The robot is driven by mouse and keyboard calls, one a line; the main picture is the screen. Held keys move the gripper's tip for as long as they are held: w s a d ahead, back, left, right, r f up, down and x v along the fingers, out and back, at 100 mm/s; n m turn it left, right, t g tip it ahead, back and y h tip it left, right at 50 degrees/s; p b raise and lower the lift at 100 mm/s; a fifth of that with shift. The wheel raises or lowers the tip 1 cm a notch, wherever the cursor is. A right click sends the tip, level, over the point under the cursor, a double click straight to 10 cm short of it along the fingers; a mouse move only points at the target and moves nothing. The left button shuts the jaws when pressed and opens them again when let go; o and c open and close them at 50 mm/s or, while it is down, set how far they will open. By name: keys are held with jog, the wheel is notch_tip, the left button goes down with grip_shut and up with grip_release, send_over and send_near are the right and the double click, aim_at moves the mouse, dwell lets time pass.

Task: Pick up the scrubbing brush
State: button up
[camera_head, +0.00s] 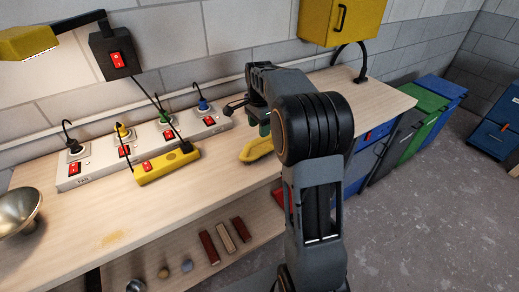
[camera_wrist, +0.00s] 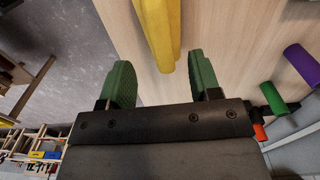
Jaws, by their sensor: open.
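A long yellow object (camera_head: 257,149), which looks like the scrubbing brush, lies on the wooden bench near its front edge, left of my arm in the head view. My gripper (camera_head: 264,125) is close to it, with its green fingertips partly hidden behind my arm. In the wrist view, my gripper (camera_wrist: 162,70) is open, with a wide gap between its green fingers. The yellow piece (camera_wrist: 157,30) shows in that gap, its near end between the fingertips and apart from both. Its bristles are not visible.
White power strips (camera_head: 87,172) with plugs and a yellow switched strip (camera_head: 166,165) stand left on the bench. A metal bowl (camera_head: 17,210) is at far left. Battens (camera_head: 226,236) lie on the lower shelf. Green (camera_wrist: 293,88) and purple (camera_wrist: 301,63) cylinders show in the wrist view.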

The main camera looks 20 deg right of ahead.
aim_at(259, 139)
jog(key=shift+a+f+p, duration=0.1)
jog(key=shift+f+p, duration=0.2)
jog(key=shift+f, duration=3.25)
jog(key=c, duration=1.1)
